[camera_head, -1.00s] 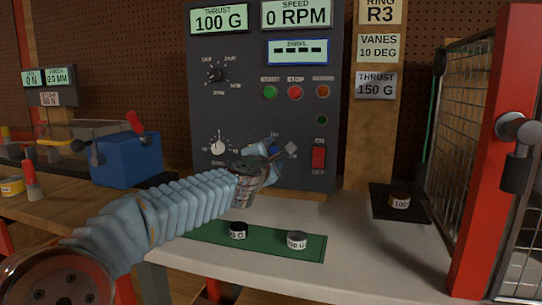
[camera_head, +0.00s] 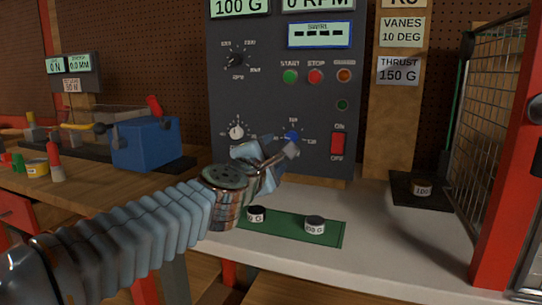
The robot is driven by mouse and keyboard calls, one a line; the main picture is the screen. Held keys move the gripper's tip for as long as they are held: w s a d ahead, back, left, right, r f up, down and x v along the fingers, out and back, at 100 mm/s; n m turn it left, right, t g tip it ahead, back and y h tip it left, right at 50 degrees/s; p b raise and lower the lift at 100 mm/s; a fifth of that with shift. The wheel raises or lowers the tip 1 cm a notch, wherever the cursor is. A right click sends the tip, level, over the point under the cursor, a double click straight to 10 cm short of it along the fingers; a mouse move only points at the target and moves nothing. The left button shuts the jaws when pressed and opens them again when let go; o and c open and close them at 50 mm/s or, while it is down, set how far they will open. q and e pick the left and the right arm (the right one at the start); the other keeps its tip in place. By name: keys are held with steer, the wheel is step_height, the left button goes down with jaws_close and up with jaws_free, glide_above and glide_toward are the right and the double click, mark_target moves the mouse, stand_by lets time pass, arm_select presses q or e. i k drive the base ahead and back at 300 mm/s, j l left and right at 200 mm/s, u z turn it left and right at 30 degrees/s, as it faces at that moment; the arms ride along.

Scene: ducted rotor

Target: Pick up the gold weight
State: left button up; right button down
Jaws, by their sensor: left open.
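No weight in view is plainly gold. A small weight with a brownish top (camera_head: 422,189), its label reading 100, sits on a black pad at the right. A grey-topped weight (camera_head: 315,224) stands on a green mat (camera_head: 290,234), and a dark-topped weight (camera_head: 256,214) stands to its left, close to my wrist in the picture. My left gripper (camera_head: 276,152) is open and empty, in front of the control panel and above the mat's far side. My left forearm and wrist hide the mat's left end. My right gripper is out of view.
The grey control panel (camera_head: 265,105) with knobs and switches rises behind the white bench (camera_head: 385,244). A wire mesh guard (camera_head: 485,130) with a red post (camera_head: 506,200) stands at the right. A blue box (camera_head: 145,145) is on the wooden bench at the left.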

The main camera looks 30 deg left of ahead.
mark_target(421, 187)
steer(key=k+l, duration=0.2)
steer(key=k, duration=0.3)
steer(key=k+l, duration=0.15)
steer(key=k, duration=0.35)
